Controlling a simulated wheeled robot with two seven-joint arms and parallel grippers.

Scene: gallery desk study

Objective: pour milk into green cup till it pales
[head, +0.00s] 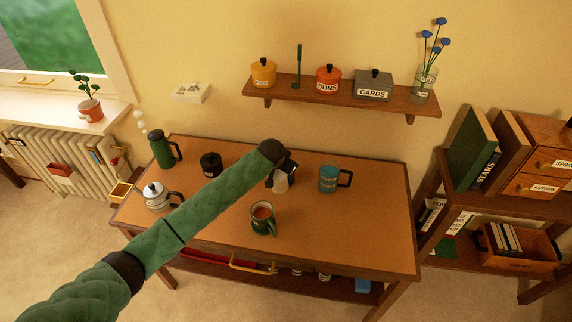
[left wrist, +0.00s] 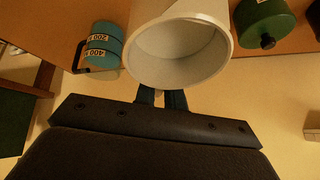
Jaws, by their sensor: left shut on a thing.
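The green cup (head: 259,226) stands upright on the desk near its front edge, with orange-brown liquid inside. My left gripper (head: 286,168) is shut on a white jug (head: 280,184), behind and slightly right of the cup in the head view. The gripper and arm hide much of the jug there. In the left wrist view the jug (left wrist: 180,48) fills the top middle, its wide mouth facing the camera and my fingers (left wrist: 162,98) at its side. The inside looks pale; I cannot tell the milk level. No stream shows. My right gripper is not in view.
A wall shelf (head: 290,88) hangs behind. The desk's front right is clear.

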